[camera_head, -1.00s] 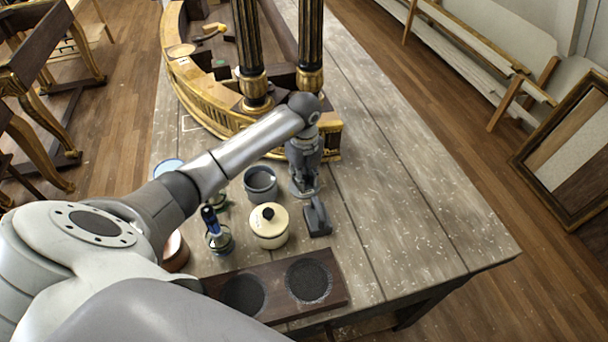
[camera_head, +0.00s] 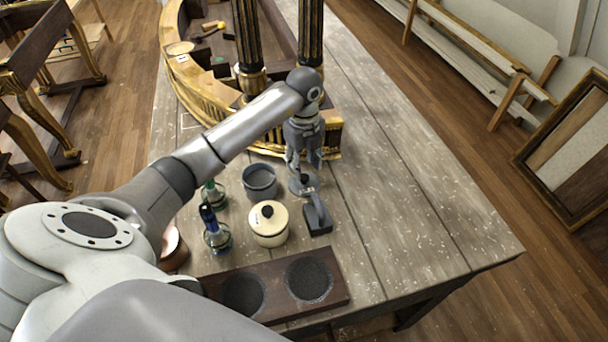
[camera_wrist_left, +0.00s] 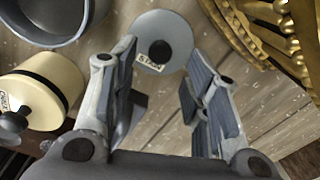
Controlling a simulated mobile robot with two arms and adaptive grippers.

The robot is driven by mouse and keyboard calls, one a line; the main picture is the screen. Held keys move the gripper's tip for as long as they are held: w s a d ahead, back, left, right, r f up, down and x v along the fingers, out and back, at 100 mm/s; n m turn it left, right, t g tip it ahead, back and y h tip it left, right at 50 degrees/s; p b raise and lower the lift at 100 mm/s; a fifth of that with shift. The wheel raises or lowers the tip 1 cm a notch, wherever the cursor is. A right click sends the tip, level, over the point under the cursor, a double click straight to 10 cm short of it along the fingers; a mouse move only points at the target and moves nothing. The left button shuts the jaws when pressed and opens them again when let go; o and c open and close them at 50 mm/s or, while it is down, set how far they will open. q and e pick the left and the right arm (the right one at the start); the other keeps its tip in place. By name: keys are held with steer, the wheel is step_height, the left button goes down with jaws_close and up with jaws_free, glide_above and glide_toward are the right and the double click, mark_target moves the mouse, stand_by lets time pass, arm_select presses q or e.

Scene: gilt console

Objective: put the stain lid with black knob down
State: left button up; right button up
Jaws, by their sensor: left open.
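The stain lid (camera_head: 302,185) is a flat grey disc with a black knob. It lies knob up on the wooden table, right of an open grey pot (camera_head: 260,182). In the left wrist view the lid (camera_wrist_left: 177,30) shows its knob and a label reading STAIN. My left gripper (camera_head: 303,164) is open and empty, just above the lid and apart from it. Its two spread fingers (camera_wrist_left: 160,75) show in the left wrist view, with the lid beyond them. My right gripper is not in view.
A cream lidded pot (camera_head: 269,224), a dark block-like tool (camera_head: 317,215) and a blue-handled item in a jar (camera_head: 213,232) stand close by. A dark two-hole holder (camera_head: 328,298) lies in front. The gilt console (camera_head: 205,88) is behind. The table's right side is clear.

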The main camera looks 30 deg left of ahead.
mark_target(304, 177)
arm_select(q)
step_height(304, 177, up, 7)
steer(key=shift+r+b, duration=0.15)
steer(key=shift+b, duration=0.3)
stand_by(0.3)
